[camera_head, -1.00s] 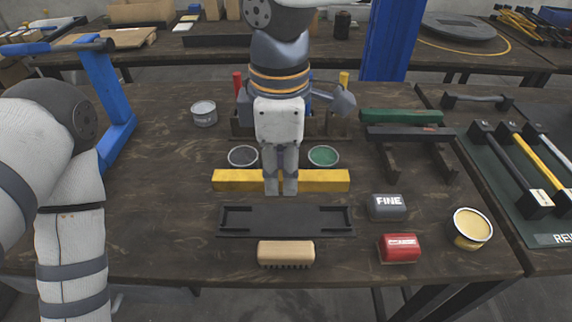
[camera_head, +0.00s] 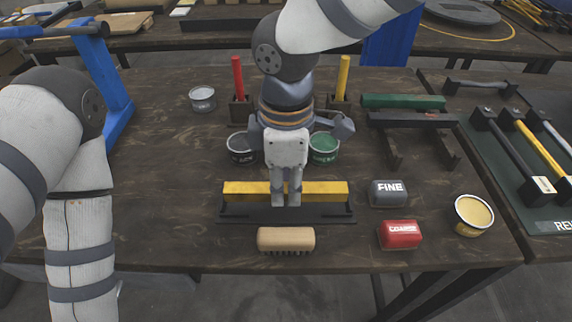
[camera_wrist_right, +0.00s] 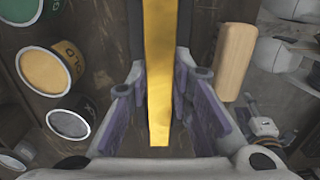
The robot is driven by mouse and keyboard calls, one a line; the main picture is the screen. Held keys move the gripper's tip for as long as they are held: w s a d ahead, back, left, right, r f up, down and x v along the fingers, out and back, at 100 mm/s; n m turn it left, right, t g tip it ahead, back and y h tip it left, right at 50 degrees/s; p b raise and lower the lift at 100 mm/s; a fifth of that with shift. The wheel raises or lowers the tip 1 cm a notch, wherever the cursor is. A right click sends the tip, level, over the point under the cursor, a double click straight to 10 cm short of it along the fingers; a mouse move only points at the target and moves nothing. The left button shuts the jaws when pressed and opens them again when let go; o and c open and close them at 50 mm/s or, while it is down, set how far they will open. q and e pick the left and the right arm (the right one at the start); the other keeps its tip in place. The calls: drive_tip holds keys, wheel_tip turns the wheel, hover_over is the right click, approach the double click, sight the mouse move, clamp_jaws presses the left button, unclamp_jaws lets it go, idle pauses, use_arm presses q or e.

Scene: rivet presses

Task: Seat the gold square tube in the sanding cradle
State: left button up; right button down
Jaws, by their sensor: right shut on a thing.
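The gold square tube (camera_head: 245,190) lies level, left to right, in the head view. My right gripper (camera_head: 286,202) points down and is shut on the tube's middle. In the right wrist view the tube (camera_wrist_right: 159,70) runs between the fingers of that gripper (camera_wrist_right: 160,110). The black sanding cradle (camera_head: 240,214) is a long low tray on the bench, right under and in front of the tube. The tube overlaps the cradle's far side in the picture; I cannot tell whether they touch. My left arm shows at the left, but its gripper is out of view.
A wooden brush (camera_head: 286,239) lies close in front of the cradle. A grey FINE block (camera_head: 388,193) and a red COARSE block (camera_head: 400,234) are to its right, with a yellow-filled can (camera_head: 473,215) beyond. Open cans, including a green one (camera_head: 323,147), stand behind the tube.

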sight(286, 187)
drive_tip(key=shift+f, duration=0.7)
drive_tip(key=shift+f, duration=0.65)
drive_tip(key=c, duration=1.3)
unclamp_jaws()
drive_tip(key=shift+c, duration=0.2)
wheel_tip(286, 187, up, 12)
